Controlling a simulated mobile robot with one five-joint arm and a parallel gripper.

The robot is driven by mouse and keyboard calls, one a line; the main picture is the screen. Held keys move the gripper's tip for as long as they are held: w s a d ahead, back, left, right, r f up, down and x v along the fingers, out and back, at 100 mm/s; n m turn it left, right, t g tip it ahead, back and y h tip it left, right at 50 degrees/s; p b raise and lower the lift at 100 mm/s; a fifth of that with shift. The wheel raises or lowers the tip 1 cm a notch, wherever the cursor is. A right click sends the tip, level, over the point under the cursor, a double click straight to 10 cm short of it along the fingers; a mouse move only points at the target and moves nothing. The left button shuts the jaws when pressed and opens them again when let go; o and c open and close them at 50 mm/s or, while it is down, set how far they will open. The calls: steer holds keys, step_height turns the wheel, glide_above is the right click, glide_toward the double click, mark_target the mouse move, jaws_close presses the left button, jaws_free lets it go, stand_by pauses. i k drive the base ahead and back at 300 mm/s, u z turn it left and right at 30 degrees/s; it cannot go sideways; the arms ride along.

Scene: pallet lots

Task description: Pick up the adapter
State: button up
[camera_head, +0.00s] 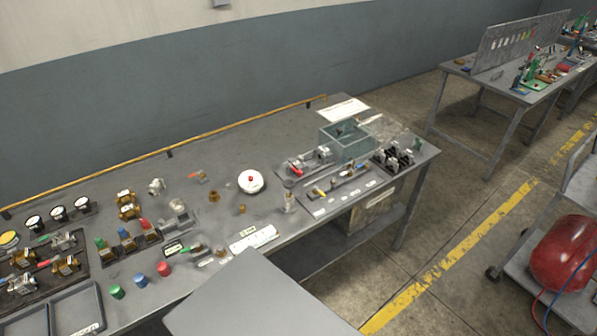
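Several small fittings lie on the long grey workbench (275,133), but I cannot tell for sure which one is the adapter. A small brass piece (214,196) stands near the middle of the bench, and another brass piece (242,209) is to its right and nearer the front edge. A larger brass fitting (127,205) lies further left. A silver fitting (156,187) stands behind it. My gripper is not in view.
A white round item with a red centre (250,182) and a clear box (348,143) stand on the bench. Gauges and valves crowd its left end. A cart with a red tank (566,253) is at right. Floor between bench and cart is open.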

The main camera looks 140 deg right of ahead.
mark_target(319, 154)
steer(key=z, duration=0.3)
steer(key=i, duration=0.3)
steer(key=z, duration=4.6)
steer(key=i, duration=1.05)
steer(key=u, duration=3.25)
